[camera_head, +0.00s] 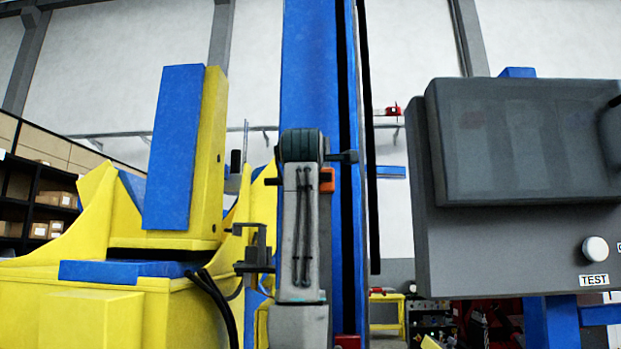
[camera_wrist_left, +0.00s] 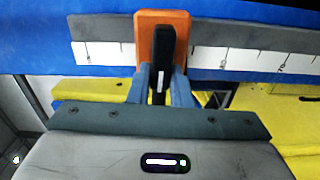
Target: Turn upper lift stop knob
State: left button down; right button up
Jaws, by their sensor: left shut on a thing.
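The upper lift stop appears as an orange block (camera_wrist_left: 183,30) on the blue column, over a white scale strip. Its black knob (camera_wrist_left: 160,42) sticks out in front of the block. My left gripper (camera_wrist_left: 160,72) is shut on the knob, with one finger on each side. In the head view, part of the orange block (camera_head: 327,180) shows just right of my grey arm link. That link hides the gripper fingers and most of the stop there. My right gripper is in neither view.
The blue column (camera_head: 309,70) rises behind my arm. A yellow and blue positioner (camera_head: 90,318) stands at left. A grey control box (camera_head: 500,250) with a white TEST knob (camera_head: 595,250) is at right. Black cables hang near the positioner.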

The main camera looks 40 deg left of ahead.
pick_arm(q)
jog(key=shift+f+n, duration=0.15)
jog(key=shift+n, duration=0.15)
dwell(0.4)
jog(key=c, duration=1.3)
grip_release()
jog(key=b+v, duration=0.5)
jog(key=v, duration=0.6)
jog(key=shift+a, duration=0.15)
